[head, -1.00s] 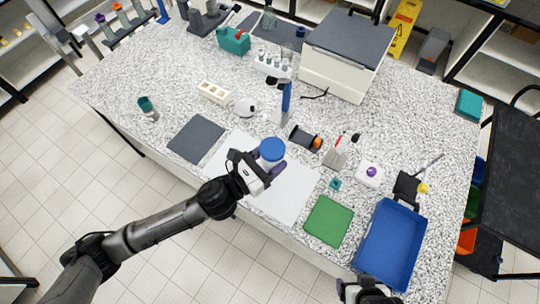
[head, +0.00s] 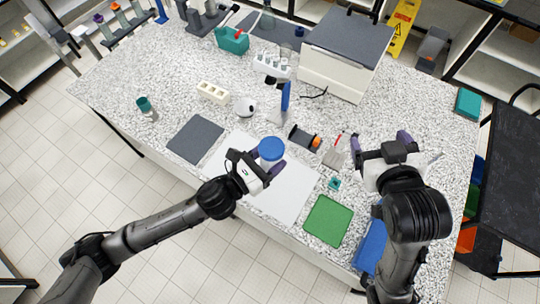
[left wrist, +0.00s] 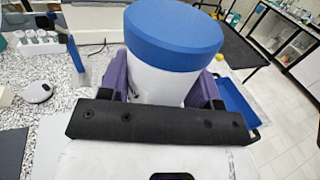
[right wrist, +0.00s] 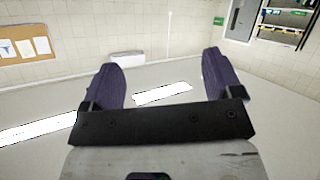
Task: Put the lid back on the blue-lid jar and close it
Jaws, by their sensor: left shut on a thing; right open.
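The blue-lid jar has a white body (left wrist: 160,82) and a wide blue lid (head: 271,149). The lid sits on top of the jar, and it fills the upper part of the left wrist view (left wrist: 172,32). I cannot tell whether it is screwed tight. My left gripper (head: 264,166) is shut around the jar's body, below the lid, over the white mat. My right gripper (head: 385,146) is open and empty, raised over the right side of the bench. The right wrist view shows its spread purple fingers (right wrist: 165,85) with only walls and ceiling beyond.
A white mat (head: 290,195) lies under the jar, with a green mat (head: 328,220) to its right and a dark mat (head: 196,139) to its left. A blue tray (head: 370,250) is partly hidden by my right arm. An orange-ended device (head: 305,138) stands behind the jar.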

